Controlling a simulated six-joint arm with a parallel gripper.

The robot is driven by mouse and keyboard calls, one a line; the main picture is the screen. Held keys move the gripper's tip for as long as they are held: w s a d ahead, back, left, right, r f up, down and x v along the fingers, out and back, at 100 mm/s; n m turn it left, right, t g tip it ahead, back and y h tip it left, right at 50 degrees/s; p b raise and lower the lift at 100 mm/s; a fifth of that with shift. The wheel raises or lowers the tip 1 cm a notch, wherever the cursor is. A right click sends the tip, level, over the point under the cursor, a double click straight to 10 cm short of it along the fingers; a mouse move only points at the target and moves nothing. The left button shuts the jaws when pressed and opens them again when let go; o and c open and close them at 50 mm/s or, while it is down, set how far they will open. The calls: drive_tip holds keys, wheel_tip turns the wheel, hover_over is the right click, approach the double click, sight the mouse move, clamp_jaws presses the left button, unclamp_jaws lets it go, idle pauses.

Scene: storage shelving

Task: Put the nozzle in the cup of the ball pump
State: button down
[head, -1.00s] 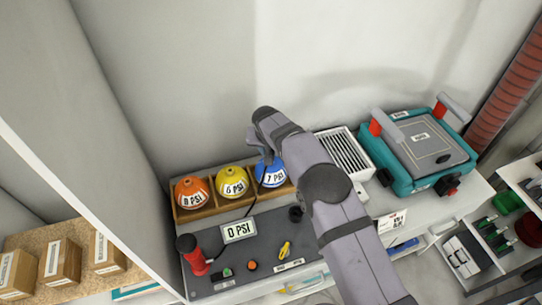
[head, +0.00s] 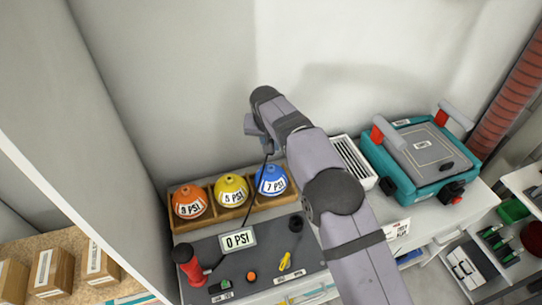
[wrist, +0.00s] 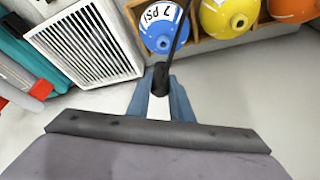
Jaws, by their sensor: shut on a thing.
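The ball pump (head: 187,262) is red with a black top and stands at the left of a dark mat. Its sign (head: 239,240) reads 0 PSI. A black hose (head: 258,182) runs up from near the sign to my gripper (head: 265,150). In the wrist view my gripper (wrist: 160,95) is shut on the black nozzle (wrist: 160,77), in the air above and behind the blue ball (head: 271,180). The nozzle's tip is hard to make out. A small black cup (head: 295,223) stands on the mat's right side, apart from my gripper.
A wooden tray (head: 210,214) holds the blue ball, a yellow ball (head: 231,190) and an orange ball (head: 190,201). A white grille box (head: 355,162) and a teal machine (head: 420,155) stand to the right.

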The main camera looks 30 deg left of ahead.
drive_tip(key=shift+r, duration=1.4)
drive_tip(key=shift+s+d+f+b, duration=0.1)
drive_tip(key=shift+d+f+b, duration=0.4)
drive_tip(key=shift+b, duration=0.1)
drive_tip(key=s+d+f+b, duration=0.6)
drive_tip(key=s+d+f, duration=0.3)
drive_tip(key=d, duration=0.4)
drive_tip(key=shift+s+d+f+b, duration=0.3)
drive_tip(key=shift+s+b, duration=0.1)
drive_tip(key=shift+s, duration=0.15)
drive_tip(key=shift+f+b, duration=2.65)
drive_tip(key=shift+f, duration=0.25)
drive_tip(key=shift+f+b, duration=1.5)
drive_tip(key=shift+f, duration=0.05)
drive_tip(key=shift+s+f, duration=0.1)
drive_tip(key=shift+f, duration=0.05)
